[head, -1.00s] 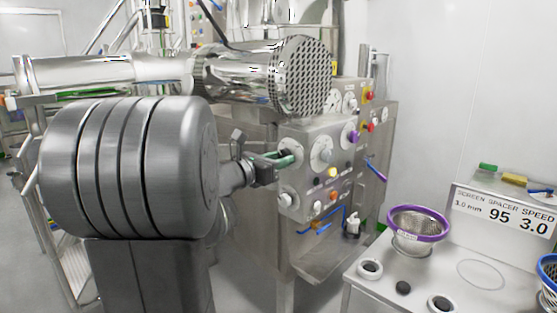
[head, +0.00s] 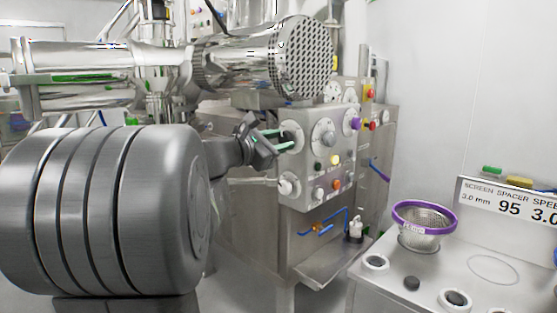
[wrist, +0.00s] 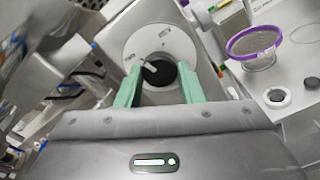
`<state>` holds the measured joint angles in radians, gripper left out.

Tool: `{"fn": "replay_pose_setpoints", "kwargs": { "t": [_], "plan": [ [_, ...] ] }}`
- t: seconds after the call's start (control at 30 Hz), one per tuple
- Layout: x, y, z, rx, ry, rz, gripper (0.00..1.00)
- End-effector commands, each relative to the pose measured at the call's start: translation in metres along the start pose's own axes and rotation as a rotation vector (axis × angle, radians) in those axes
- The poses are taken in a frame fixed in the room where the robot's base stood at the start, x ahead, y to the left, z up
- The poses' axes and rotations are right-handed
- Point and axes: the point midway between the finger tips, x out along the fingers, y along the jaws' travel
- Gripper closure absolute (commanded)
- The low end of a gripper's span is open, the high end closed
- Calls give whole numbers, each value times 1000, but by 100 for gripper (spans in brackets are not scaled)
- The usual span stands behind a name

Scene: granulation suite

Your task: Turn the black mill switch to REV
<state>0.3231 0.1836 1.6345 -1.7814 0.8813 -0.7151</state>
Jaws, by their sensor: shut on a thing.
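The black mill switch (wrist: 160,74) is a round knob with a white pointer on a pale round dial plate (wrist: 150,47).
Other dials and coloured buttons sit close by on the panel, with a purple knob (head: 352,124) at its right edge. A steel drum with a perforated end (head: 304,57) hangs above. A purple-rimmed sieve (head: 424,224) stands on the bench at right.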

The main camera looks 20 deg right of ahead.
Motion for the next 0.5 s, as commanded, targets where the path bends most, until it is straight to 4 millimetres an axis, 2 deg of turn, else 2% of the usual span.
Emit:
{"fn": "replay_pose_setpoints", "kwargs": {
  "t": [0.03,0.5],
  "plan": [
    [0,-4,-7,46,-1,1,89],
    [0,-2,-6,493,-1,1,89]
  ]
}}
